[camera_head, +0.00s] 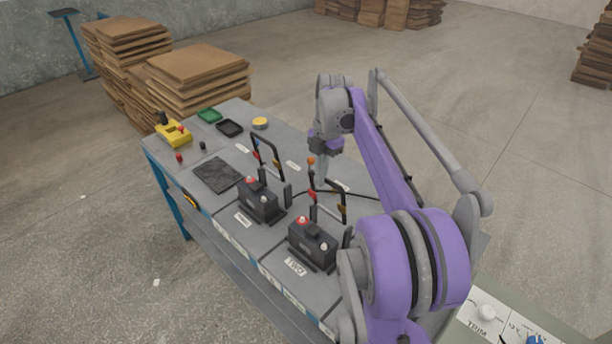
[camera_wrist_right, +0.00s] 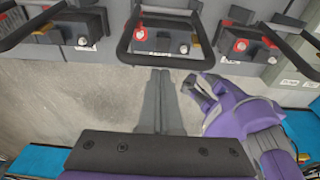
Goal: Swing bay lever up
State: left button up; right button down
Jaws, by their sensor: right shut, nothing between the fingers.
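My right gripper (camera_head: 323,177) hangs fingers down over the bench, close to the black lever loops behind the batteries. In the right wrist view its fingers (camera_wrist_right: 161,76) are shut and empty, with tips just below the crossbar of the middle black lever loop (camera_wrist_right: 158,59); I cannot tell whether they touch. A left lever loop (camera_head: 266,142) stands up behind the left battery (camera_head: 260,203). Another lever loop (camera_head: 335,184) stands behind the right battery (camera_head: 312,243). A purple arm end with grey fingers (camera_wrist_right: 205,92), probably my left gripper, shows in the wrist view; its opening is unclear.
The bench (camera_head: 262,238) carries a yellow box (camera_head: 173,135), a green tray (camera_head: 209,115), a black tray (camera_head: 229,128) and a dark mat (camera_head: 219,174). Stacked brown boards (camera_head: 196,80) stand behind it. My right arm hides the bench's right part. Open floor lies left.

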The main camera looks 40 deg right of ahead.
jog(key=shift+d+r, duration=0.2)
jog(key=shift+d, duration=0.35)
pick_arm(q)
jog(key=shift+w+d+r, duration=0.15)
jog(key=shift+w+r, duration=0.05)
jog(key=shift+r, duration=0.05)
pick_arm(e)
jog(key=shift+d, duration=0.1)
jog(key=shift+d+r, duration=0.1)
